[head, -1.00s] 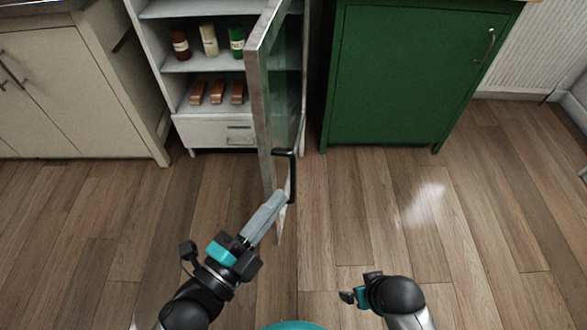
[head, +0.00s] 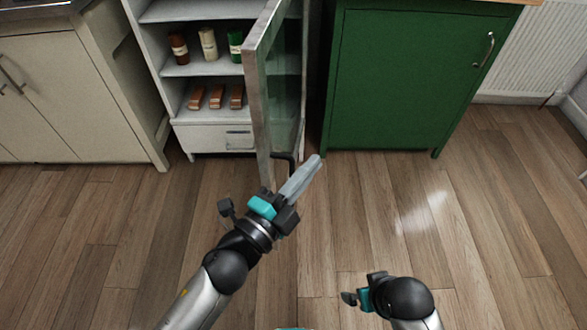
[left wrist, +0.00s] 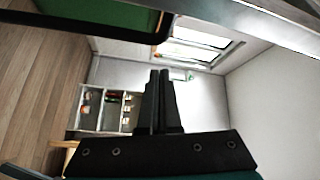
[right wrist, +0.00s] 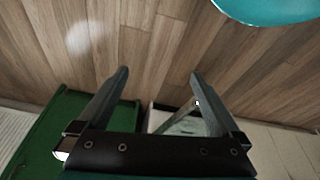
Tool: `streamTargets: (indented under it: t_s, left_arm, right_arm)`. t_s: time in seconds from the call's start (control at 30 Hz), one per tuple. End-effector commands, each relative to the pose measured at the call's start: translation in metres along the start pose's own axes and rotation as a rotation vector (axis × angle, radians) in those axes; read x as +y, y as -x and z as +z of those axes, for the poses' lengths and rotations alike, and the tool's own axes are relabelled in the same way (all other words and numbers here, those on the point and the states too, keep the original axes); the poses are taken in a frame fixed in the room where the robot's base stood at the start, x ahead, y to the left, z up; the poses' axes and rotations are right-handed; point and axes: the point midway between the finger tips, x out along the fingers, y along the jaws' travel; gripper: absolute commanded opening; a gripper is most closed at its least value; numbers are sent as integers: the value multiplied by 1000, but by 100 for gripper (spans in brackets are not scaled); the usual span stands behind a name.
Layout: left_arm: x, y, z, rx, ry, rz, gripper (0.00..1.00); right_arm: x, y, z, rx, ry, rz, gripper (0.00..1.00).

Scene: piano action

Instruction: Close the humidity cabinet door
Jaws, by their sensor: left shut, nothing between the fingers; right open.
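The humidity cabinet (head: 181,70) is white and stands at the back, left of centre in the head view. Its grey-framed glass door (head: 256,100) is open and sticks out toward me, seen nearly edge-on. The black door handle (head: 287,157) is on the door's right face, partly hidden by my left gripper. My left gripper (head: 314,162) is shut and empty, crossing in front of the door's near end with its tips right of the handle. Its closed fingers (left wrist: 160,75) show in the left wrist view. My right gripper (right wrist: 158,75) is open and empty, low at right.
A green cabinet (head: 400,85) stands right of the humidity cabinet, and a cream cupboard (head: 70,90) stands left. Bottles (head: 208,44) and brown blocks (head: 216,97) sit on the shelves above a closed drawer (head: 215,137). The wooden floor (head: 480,210) is clear at right.

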Motion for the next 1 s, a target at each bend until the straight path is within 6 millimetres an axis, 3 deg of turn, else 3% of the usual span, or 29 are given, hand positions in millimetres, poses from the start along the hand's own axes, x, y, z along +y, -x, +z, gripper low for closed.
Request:
streamTargets:
  t_s: [0.3, 1.0]
  left_arm:
    - [2, 10, 25, 1, 0, 1, 0]
    - [-3, 18, 38, 19, -1, 8, 0]
  right_arm:
    - [1, 19, -13, 37, -1, 2, 100]
    - [1, 21, -15, 43, -1, 2, 100]
